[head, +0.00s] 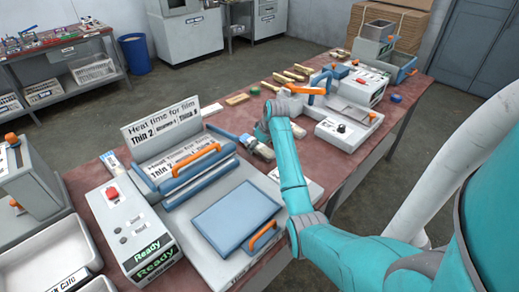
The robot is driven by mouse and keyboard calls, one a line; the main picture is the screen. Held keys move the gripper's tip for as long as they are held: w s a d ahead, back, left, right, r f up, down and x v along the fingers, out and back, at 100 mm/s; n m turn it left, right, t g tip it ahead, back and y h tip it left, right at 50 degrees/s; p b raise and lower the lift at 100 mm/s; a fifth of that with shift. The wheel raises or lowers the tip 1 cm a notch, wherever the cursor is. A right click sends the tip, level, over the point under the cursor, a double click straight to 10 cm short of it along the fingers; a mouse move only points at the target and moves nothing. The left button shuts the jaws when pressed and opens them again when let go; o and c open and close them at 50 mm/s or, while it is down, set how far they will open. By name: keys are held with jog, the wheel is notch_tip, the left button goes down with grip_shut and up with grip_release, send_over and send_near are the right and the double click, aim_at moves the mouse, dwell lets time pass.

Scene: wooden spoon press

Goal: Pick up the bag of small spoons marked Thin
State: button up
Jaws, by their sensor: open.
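My gripper (256,142) is low over the red-brown bench top, between the film sealer and the machine at the back right. Its jaws are open, small in view and partly hidden by my teal arm. A tan bundle (266,152), perhaps a bag of small spoons, lies right at the gripper; I cannot tell whether they touch. No label reading Thin can be made out on it. Other tan wooden pieces or bundles (237,99) lie farther back on the bench, too small to read.
The film sealer (236,212) has a blue plate, orange handles, a "Heat time for film" sign (160,122) and a control box (130,232) showing "Ready". A grey machine (343,128) stands to the right. White bins (45,262) stand at the lower left.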

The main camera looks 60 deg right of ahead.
jog(key=c, duration=1.1)
jog(key=shift+o, duration=0.2)
